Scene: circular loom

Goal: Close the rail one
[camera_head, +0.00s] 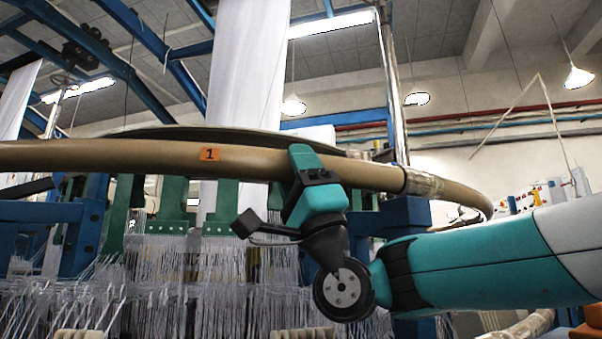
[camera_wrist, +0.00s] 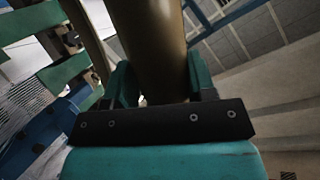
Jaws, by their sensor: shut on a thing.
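The brown curved rail (camera_head: 110,156) runs across the head view and bends away at the right. An orange label with a black 1 (camera_head: 209,154) is on its front, left of my gripper. My gripper (camera_head: 312,160) is shut on the rail, with one finger showing over its top. In the wrist view the rail (camera_wrist: 155,45) passes between the two green fingers of my gripper (camera_wrist: 158,85). The far side of the rail at the grip is hidden.
A clear sleeve (camera_head: 424,184) wraps the rail right of my gripper, near a vertical metal pole (camera_head: 392,90). Green brackets (camera_head: 172,205) and many white threads (camera_head: 160,280) lie below and behind the rail. A blue post (camera_head: 404,215) stands just right of my gripper.

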